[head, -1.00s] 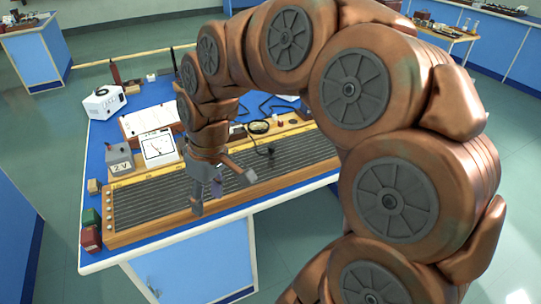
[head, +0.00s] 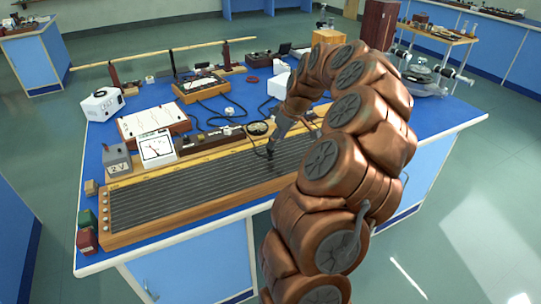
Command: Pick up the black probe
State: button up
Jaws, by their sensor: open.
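The black probe (head: 270,152) stands on the long ribbed wire board (head: 190,189), toward the right part of its strips. It is small and partly hidden by my gripper. My gripper (head: 277,138) is open and comes down from the upper right, just beside and above the probe. I cannot tell whether a finger touches it. My own arm hides the right end of the board and part of the gripper.
A dial meter (head: 157,148), a 2 V box (head: 117,160) and a white paper board (head: 153,122) stand behind the board. Red and green blocks (head: 87,240) sit at its left end. Dark cables lie behind it.

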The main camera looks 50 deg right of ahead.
aim_at(271, 153)
jog(key=shift+p+x, duration=1.05)
jog(key=shift+x, duration=2.1)
grip_shut()
